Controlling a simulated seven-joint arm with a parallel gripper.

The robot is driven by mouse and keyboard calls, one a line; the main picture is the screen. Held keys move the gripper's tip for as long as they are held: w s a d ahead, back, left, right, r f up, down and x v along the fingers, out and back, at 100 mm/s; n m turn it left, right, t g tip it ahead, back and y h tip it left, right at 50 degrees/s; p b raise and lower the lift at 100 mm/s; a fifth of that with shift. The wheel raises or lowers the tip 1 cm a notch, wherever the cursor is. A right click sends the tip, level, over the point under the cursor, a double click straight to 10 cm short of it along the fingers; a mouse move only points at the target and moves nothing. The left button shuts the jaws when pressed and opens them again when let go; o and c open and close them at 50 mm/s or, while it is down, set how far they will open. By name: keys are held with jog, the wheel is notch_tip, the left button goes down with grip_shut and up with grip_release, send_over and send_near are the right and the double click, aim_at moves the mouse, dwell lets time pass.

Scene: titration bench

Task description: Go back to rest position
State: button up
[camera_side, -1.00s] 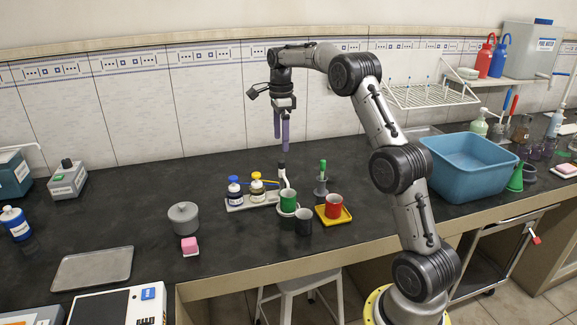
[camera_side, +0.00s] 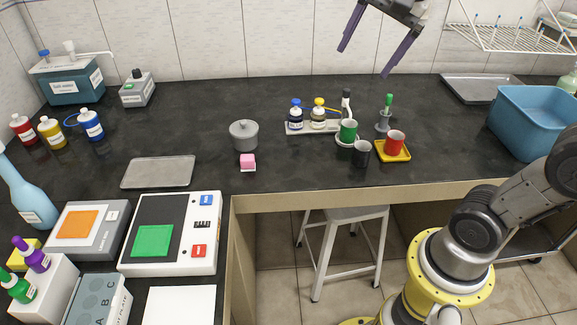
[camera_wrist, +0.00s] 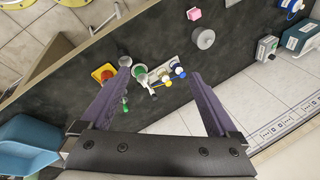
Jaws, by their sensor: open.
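My gripper (camera_side: 363,62) is at the top of the side view, high above the back of the black bench, with its purple fingers spread wide. In the wrist view my gripper (camera_wrist: 158,69) has nothing between its fingertips. Below it in that view are the cups and bottles, well apart from the fingers. The side view cuts off the upper part of my arm.
A blue tub (camera_side: 535,125) is on the right. A white drying rack (camera_side: 510,35) is on the back wall.

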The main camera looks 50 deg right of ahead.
jog(key=s+a+f+n+t, duration=0.1)
jog(key=s+a+f+n, duration=0.2)
jog(key=s+f+n, duration=0.8)
jog(key=shift+s+a+f+n+y, duration=0.35)
jog(key=shift+f+n, duration=0.2)
jog(key=shift+n, duration=1.55)
